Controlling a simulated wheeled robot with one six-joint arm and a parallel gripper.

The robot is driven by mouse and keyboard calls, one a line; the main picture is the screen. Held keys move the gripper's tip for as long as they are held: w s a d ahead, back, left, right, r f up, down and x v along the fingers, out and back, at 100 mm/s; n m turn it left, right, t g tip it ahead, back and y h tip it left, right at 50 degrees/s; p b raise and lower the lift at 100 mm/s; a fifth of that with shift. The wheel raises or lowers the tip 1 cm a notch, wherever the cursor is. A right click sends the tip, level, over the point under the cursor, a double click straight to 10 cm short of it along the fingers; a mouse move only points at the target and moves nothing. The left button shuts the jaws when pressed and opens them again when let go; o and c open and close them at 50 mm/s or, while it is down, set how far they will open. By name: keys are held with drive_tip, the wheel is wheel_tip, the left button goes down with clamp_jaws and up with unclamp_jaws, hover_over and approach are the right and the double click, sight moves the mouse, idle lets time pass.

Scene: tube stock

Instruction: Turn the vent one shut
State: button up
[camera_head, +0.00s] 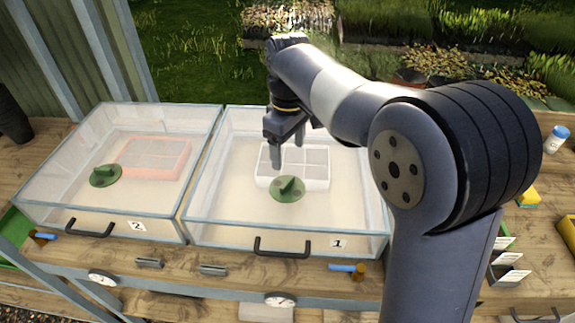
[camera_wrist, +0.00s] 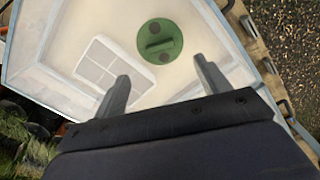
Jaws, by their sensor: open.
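The vent on box one is a round green disc (camera_head: 288,189) with a raised grip bar, on the lid of the clear box labelled 1 (camera_head: 337,244). In the wrist view the vent (camera_wrist: 160,41) shows its bar lying nearly level across the disc, with a dark spot above and below it. My gripper (camera_head: 289,160) is above the same lid, pointing down, behind the vent. In the wrist view my gripper (camera_wrist: 163,75) is open with nothing between its fingers. The vent lies beyond the fingertips, apart from them.
A second clear box (camera_head: 45,190), labelled 2, stands to the left with its own green vent (camera_head: 105,175). Box one has a black front handle (camera_head: 283,248). Blue-handled tools (camera_head: 347,268) and dials (camera_head: 280,299) are along the bench front. A blue-capped bottle (camera_head: 556,139) stands at right.

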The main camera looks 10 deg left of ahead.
sight(287, 182)
drive_tip(key=f, duration=0.5)
drive_tip(key=f+p, duration=0.1)
drive_tip(key=f, duration=0.4)
drive_tip(key=shift+w+a+f, duration=0.15)
drive_tip(key=shift+w+f, duration=0.05)
drive_tip(key=shift+f, duration=0.2)
drive_tip(key=shift+c, duration=0.3)
drive_tip(key=c, duration=0.9)
